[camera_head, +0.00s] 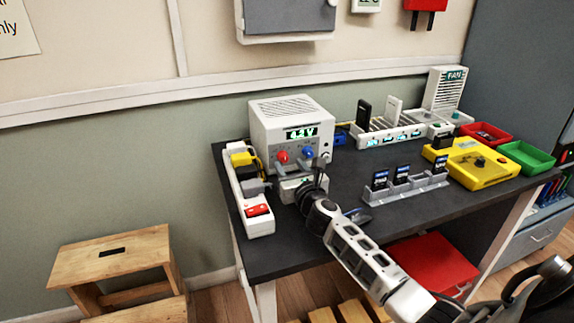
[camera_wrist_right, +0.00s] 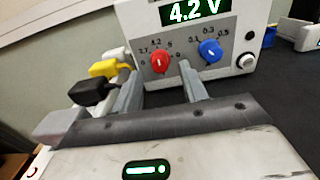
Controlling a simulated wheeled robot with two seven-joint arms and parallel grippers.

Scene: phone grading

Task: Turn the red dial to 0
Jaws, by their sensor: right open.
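The red dial (camera_head: 283,157) is on the left of the white power supply's front panel (camera_head: 322,152). In the right wrist view the red dial (camera_wrist_right: 160,62) has a white mark that stands roughly upright, near the 4.2 label, with a 0 label at its lower left. The green display (camera_wrist_right: 193,10) reads 4.2 V. My right gripper (camera_head: 316,172) is in front of the panel. In the wrist view its open fingers (camera_wrist_right: 155,68) point at the panel, one to each side of the red dial; contact cannot be told. My left gripper is not in view.
A blue dial (camera_wrist_right: 209,51) sits close right of the red one, near the right finger. A white power strip (camera_head: 236,185) with yellow and black plugs stands to the left. A grey card rack (camera_head: 405,190) and a yellow device (camera_head: 480,165) are further right on the dark table.

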